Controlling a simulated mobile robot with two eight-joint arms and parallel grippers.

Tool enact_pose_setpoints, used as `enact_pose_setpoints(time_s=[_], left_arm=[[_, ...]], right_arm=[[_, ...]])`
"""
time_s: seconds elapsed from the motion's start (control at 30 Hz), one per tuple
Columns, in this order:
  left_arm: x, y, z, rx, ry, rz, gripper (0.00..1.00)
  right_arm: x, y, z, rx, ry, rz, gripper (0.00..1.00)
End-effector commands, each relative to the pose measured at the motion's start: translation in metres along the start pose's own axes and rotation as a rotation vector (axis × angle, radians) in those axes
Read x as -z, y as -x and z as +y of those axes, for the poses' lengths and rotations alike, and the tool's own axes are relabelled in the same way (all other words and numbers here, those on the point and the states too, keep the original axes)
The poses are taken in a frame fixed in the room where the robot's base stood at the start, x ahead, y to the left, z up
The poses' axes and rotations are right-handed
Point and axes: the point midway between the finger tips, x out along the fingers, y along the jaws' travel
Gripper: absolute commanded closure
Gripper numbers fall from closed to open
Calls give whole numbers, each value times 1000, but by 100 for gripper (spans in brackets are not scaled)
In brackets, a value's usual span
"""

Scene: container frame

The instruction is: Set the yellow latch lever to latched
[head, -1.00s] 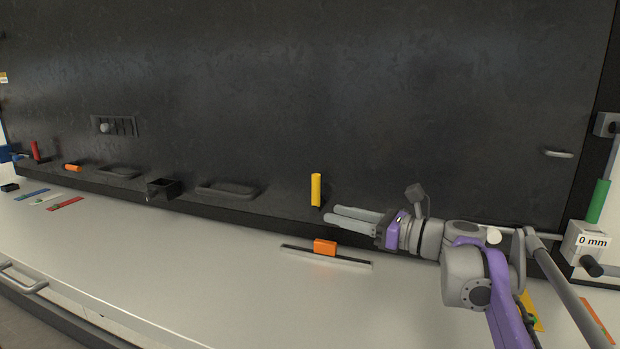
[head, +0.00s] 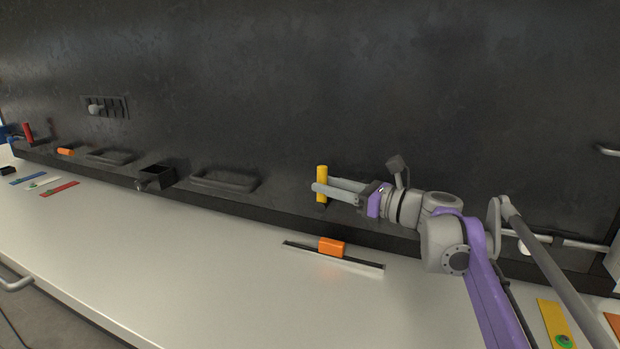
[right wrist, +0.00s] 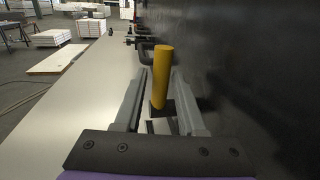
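The yellow latch lever (head: 322,174) stands upright on the ledge at the foot of the dark panel. My right gripper (head: 328,187) reaches it from the right, and its fingers overlap the lever's middle in the head view. In the right wrist view the lever (right wrist: 162,72) stands between the two fingers (right wrist: 158,105), with gaps visible on both sides. The fingers look open and not closed on it. My left gripper is not in view.
An orange slider (head: 331,246) sits on a rail on the white worktop (head: 200,260) in front of the lever. A black open box (head: 155,177) and a shallow tray (head: 224,181) are to the left. A red lever (head: 28,132) stands at far left.

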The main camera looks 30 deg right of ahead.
Motion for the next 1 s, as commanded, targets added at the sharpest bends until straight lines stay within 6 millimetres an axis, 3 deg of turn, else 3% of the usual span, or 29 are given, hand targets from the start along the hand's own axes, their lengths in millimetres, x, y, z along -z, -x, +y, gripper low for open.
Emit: enact_pose_setpoints(time_s=[0.1, 0.3, 0.67, 0.9, 1.0], left_arm=[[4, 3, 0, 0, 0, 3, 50], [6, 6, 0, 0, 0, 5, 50], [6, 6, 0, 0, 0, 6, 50], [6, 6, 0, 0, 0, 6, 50], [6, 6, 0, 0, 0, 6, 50]], right_arm=[[-1, -23, 1, -4, 0, -1, 60], [-1, -46, 0, -2, 1, -1, 60], [0, -52, 0, 1, 1, 0, 60], [0, -52, 0, 1, 1, 0, 100], [0, -52, 0, 1, 1, 0, 100]])
